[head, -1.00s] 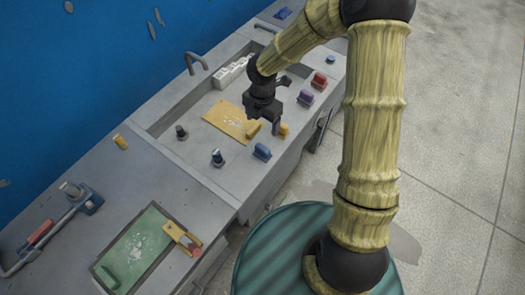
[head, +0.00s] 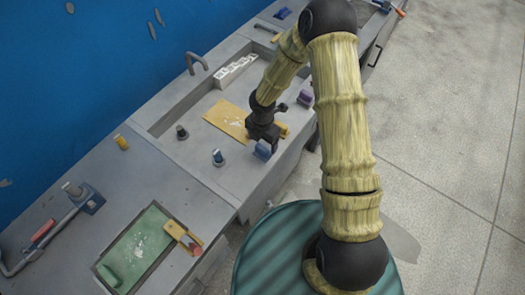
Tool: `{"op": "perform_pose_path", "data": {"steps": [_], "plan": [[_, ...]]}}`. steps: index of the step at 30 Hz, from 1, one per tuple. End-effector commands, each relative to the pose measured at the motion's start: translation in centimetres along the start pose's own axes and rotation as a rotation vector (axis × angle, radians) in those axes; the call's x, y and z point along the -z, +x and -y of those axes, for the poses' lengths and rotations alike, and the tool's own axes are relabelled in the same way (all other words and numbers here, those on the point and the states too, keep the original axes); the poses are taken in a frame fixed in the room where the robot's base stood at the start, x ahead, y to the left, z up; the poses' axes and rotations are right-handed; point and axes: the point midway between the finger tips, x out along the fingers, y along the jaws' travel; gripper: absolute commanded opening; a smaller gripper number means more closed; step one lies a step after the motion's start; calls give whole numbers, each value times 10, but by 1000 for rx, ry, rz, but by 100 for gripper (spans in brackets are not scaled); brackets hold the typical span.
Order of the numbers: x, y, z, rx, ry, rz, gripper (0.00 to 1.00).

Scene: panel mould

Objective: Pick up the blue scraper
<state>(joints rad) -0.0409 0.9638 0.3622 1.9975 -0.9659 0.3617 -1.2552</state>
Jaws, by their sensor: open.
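The blue scraper (head: 261,152) lies at the front edge of the grey worktop in the head view, right of a small blue-topped item. My gripper (head: 267,145) is open and points down right over it, covering its upper right part. I cannot tell whether the fingers touch the scraper or are around it.
A yellow scraper (head: 283,130) is partly hidden behind my gripper, and a purple one (head: 305,98) stands farther along the edge. A yellow board (head: 222,115) lies to the left. The blue-topped item (head: 218,157) stands left of the blue scraper. A green panel (head: 150,235) lies nearer.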

Motion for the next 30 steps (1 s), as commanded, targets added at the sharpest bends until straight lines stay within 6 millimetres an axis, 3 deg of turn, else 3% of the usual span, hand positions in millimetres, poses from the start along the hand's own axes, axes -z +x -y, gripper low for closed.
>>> {"op": "perform_pose_path", "data": {"steps": [5, 15, 30], "plan": [[2, 10, 1, 2, -2, -1, 78], [4, 51, 3, 1, -1, -1, 78], [3, 52, 3, 0, 0, 0, 78]]}}
